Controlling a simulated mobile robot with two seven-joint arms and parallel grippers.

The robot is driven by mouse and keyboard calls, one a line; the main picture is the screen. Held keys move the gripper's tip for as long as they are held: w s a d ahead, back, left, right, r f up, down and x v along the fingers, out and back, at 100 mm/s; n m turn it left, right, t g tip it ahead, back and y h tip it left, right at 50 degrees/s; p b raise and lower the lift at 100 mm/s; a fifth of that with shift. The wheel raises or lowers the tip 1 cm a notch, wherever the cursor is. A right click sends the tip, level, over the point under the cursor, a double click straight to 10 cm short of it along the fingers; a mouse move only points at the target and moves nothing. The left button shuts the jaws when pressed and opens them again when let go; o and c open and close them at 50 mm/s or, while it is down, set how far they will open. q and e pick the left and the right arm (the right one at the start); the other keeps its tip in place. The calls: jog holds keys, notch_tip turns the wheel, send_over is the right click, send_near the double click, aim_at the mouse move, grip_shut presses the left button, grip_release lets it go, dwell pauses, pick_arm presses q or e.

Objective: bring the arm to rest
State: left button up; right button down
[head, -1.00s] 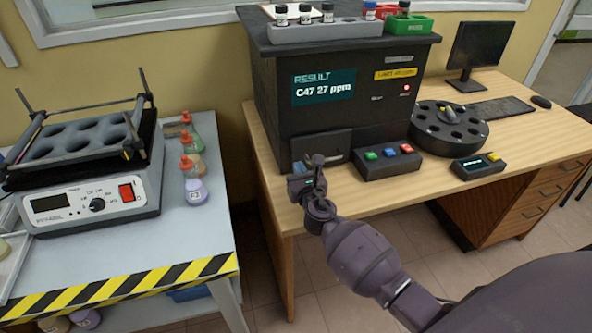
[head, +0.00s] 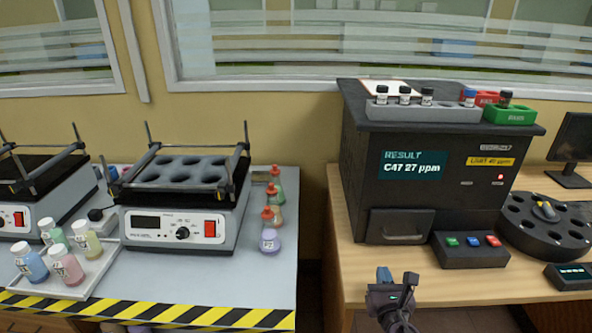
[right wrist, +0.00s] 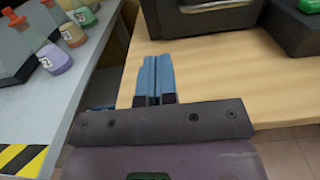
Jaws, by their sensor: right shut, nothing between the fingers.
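My right gripper (head: 385,275) is low in the head view, over the front left edge of the wooden desk (head: 350,262). In the right wrist view its blue fingers (right wrist: 155,80) are pressed together with nothing between them. The black analyser (head: 440,165) stands on the desk beyond the gripper, its screen reading "RESULT C47 27 ppm". The gripper is apart from the analyser's drawer (head: 402,227) and from the box with green, blue and red buttons (head: 470,250). My left gripper is not in view.
Left of a gap stands a grey bench (head: 262,278) with a striped front edge. It carries shakers (head: 180,200), a tray of bottles (head: 92,282) and flasks (head: 270,240). A black carousel (head: 545,228) is at the right. Vials in racks (head: 425,112) stand on the analyser.

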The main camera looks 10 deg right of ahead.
jog(key=m, duration=0.3)
jog(key=shift+f, duration=0.1)
jog(key=m, duration=0.3)
jog(key=shift+a, duration=0.15)
jog(key=m, duration=0.2)
jog(key=shift+a+m+g, duration=0.2)
jog(key=shift+m+g, duration=0.1)
jog(key=shift+g, duration=0.1)
jog(key=m, duration=0.3)
jog(key=shift+s+a+y, duration=0.15)
jog(key=shift+a+y, duration=0.1)
jog(key=shift+y, duration=0.15)
jog(key=s+a+f+m+g+y+p, duration=0.1)
jog(key=s+f+m+g, duration=0.2)
jog(key=s+m, duration=0.7)
jog(key=s+a+f+m+g+y+p, duration=0.1)
jog(key=s+f+m, duration=0.4)
jog(key=s+m, duration=0.5)
jog(key=s+g+y, duration=0.1)
jog(key=s, duration=0.4)
jog(key=shift+m+g, duration=0.3)
jog(key=shift+g, duration=0.1)
